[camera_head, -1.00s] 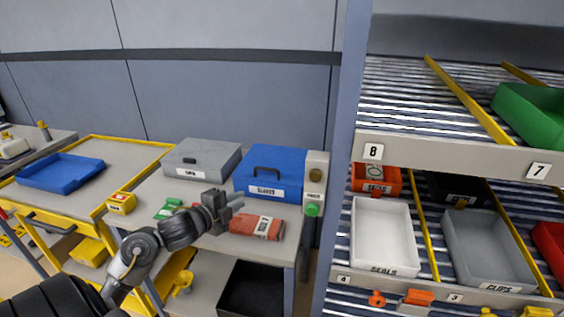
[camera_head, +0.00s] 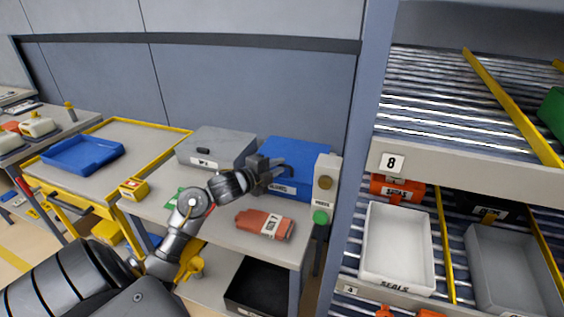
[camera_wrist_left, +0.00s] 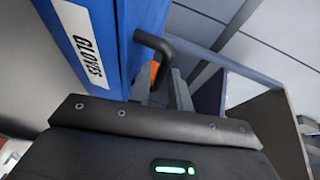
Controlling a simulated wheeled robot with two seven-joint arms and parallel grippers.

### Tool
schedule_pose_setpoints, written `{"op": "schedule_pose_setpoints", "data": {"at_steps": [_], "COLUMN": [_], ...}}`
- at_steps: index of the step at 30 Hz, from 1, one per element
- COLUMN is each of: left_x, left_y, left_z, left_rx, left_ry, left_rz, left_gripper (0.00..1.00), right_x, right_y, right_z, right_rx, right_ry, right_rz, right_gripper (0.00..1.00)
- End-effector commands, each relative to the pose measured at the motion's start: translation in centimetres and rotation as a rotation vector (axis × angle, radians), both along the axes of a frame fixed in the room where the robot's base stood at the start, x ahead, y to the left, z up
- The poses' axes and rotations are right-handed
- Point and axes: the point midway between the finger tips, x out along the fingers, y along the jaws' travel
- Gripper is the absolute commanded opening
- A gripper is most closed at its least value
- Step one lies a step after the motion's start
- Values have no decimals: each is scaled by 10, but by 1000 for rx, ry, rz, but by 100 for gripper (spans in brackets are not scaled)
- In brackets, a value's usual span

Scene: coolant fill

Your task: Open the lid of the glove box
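The glove box is a blue box (camera_head: 308,153) at the back right of the grey bench. Its lid looks closed, and my left gripper partly hides its front and label. In the left wrist view the blue box (camera_wrist_left: 127,45) carries a white GLOVES label, and its black handle (camera_wrist_left: 153,41) sticks out. My left gripper (camera_head: 284,167) is in front of the box. In the left wrist view the fingers (camera_wrist_left: 162,80) are apart, with their tips close to the handle. I cannot tell whether they touch it. My right gripper is in neither view.
A grey case (camera_head: 216,146) stands left of the blue box. A red packet (camera_head: 264,224) lies in front on the bench (camera_head: 222,228). A post with a green button (camera_head: 320,217) stands close on the right, beside the shelf rack with a white bin (camera_head: 397,245).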

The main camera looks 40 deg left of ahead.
Motion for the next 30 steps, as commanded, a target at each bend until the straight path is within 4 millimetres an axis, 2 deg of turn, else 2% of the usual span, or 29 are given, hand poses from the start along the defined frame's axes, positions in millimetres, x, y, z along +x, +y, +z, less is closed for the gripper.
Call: {"op": "schedule_pose_setpoints", "data": {"at_steps": [3, 7, 18, 23, 29, 30], "left_x": [18, 29, 32, 32, 32, 33], "left_y": [-1, -2, -1, -1, -1, 11], "left_z": [-1, -4, -6, -6, -7, -6], "left_rx": [-4, -2, 1, 0, 0, 3], "left_ry": [-2, 0, 0, 0, 1, 3], "left_rz": [2, 1, 2, 2, 2, 4], "left_gripper": [20, 20, 20, 0, 0, 0], "right_x": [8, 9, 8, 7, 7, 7], "right_y": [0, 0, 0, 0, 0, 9], "right_z": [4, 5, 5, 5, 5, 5], "right_rx": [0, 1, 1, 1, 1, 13], "right_ry": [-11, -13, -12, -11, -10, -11], "right_rz": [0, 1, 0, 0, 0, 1], "right_gripper": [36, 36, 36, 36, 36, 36]}}
